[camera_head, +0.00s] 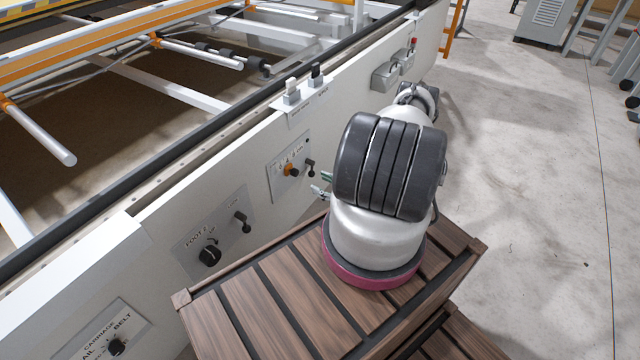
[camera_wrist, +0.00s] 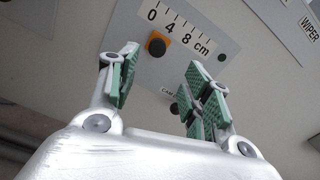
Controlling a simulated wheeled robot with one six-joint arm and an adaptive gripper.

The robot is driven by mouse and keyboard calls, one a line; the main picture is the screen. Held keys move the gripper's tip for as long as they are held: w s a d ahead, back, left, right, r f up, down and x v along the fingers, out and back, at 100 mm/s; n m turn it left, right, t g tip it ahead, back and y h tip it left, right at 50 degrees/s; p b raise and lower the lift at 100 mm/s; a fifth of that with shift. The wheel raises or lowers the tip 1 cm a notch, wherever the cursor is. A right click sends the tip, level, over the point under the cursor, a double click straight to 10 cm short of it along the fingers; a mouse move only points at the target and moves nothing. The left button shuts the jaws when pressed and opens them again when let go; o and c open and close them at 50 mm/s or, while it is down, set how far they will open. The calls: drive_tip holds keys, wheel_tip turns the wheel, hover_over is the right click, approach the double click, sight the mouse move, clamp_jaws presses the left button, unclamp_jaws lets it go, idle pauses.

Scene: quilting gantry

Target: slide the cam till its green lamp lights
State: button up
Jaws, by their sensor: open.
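The cam panel (camera_head: 289,168) is a grey plate on the white gantry side. In the wrist view its slider, a black knob on an orange block (camera_wrist: 157,45), sits under a "0 4 8 cm" scale, near the low end. A small dark round spot (camera_wrist: 222,57), perhaps the lamp, shows no green light. A black control (camera_wrist: 174,108) by a partly hidden "CAM" label is half covered by a finger. My gripper (camera_wrist: 165,84) is open and empty, its green-padded fingers spread below the knob and apart from it. In the head view my arm hides most of the gripper.
Along the gantry side are a panel with a black dial and lever (camera_head: 213,236), a "BELT" panel (camera_head: 105,345), two switches (camera_head: 302,88) above and grey boxes (camera_head: 392,72) farther off. A "WIPER" label (camera_wrist: 309,28) is at upper right. Open concrete floor (camera_head: 530,200) lies right.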

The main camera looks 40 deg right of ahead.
sight(298, 173)
drive_tip(key=shift+w, duration=0.1)
drive_tip(key=x, duration=1.2)
drive_tip(key=shift+a+f, duration=0.2)
drive_tip(key=shift+a, duration=0.05)
clamp_jaws()
drive_tip(key=shift+d, duration=0.3)
unclamp_jaws()
